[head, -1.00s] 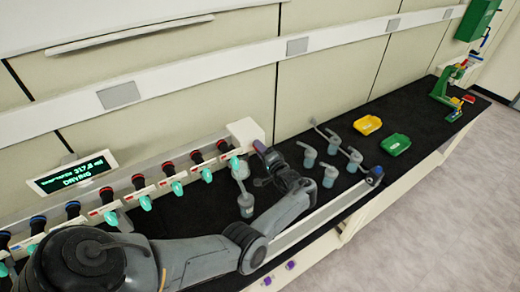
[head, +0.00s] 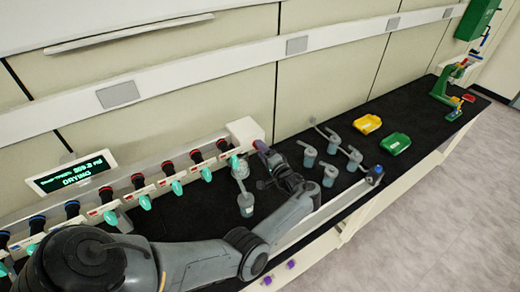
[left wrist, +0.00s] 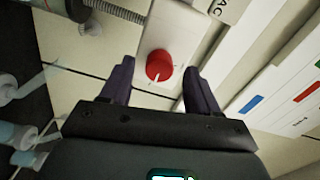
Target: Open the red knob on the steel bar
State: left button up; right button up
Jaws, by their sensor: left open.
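The red knob (left wrist: 159,65) is a round red dial with a white pointer mark, on a pale plate of the steel bar (left wrist: 178,22) in the left wrist view. My left gripper (left wrist: 159,69) is open, with one dark finger on each side of the knob and gaps to it. I cannot tell whether the fingertips reach as far forward as the knob. In the head view my left gripper (head: 262,148) is by the white end block (head: 245,132) of the bar, and I cannot make out the knob there. My right gripper is not in view.
Several valves with red or blue rings (head: 167,168) line the bar beside a green-lettered display (head: 73,172). A capped flask (head: 245,200) stands close to my left gripper. Several flasks (head: 330,175), a yellow tray (head: 367,124) and a green tray (head: 395,143) are on the black bench.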

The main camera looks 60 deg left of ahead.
pick_arm(q)
jog(key=d+b, duration=0.1)
jog(key=d, duration=0.8)
jog(key=shift+b, duration=0.3)
jog(key=shift+a+f, duration=0.1)
jog(key=shift+a, duration=0.05)
